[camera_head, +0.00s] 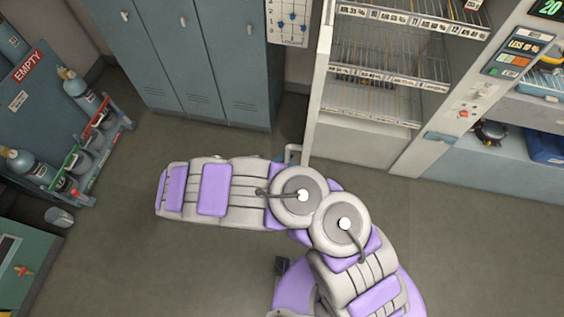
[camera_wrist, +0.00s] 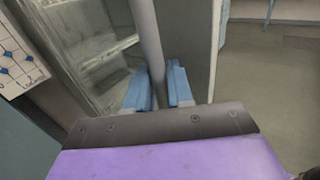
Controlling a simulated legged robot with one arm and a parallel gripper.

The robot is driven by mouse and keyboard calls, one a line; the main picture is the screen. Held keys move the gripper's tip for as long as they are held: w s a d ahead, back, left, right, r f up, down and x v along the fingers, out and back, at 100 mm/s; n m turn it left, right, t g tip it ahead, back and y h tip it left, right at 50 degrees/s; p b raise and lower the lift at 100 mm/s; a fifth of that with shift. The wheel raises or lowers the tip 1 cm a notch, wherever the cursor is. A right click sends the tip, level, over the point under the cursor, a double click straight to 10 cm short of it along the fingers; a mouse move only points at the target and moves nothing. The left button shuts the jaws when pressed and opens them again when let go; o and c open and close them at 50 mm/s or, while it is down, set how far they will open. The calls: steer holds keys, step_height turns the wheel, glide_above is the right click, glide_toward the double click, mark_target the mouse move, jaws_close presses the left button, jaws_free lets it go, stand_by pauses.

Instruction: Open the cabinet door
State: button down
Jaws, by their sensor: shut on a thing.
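The cabinet (camera_head: 375,140) is a tall pale case with wire shelves, at the upper right of the head view. Its pale upright door frame (camera_head: 318,85) is seen nearly edge-on. I cannot tell whether the door stands ajar. The shelves show to the left of the handle.
Blue-grey lockers (camera_head: 190,65) stand left of the cabinet. A gas cylinder rack (camera_head: 95,145) is at the far left, with a metal can (camera_head: 59,217) on the floor. A control panel (camera_head: 515,52) and counter (camera_head: 480,160) are at right. The floor (camera_head: 130,250) at lower left is clear.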

steer(key=shift+w+a+r, duration=0.1)
steer(key=shift+a, duration=0.05)
steer(key=c, duration=1.2)
jaws_free()
steer(key=shift+w+a, duration=0.1)
steer(key=shift+w, duration=0.05)
steer(key=shift+o, duration=0.2)
steer(key=b+v, duration=0.1)
steer(key=v, duration=1.6)
steer(key=shift+a+f+b, duration=0.25)
steer(key=shift+b, duration=0.1)
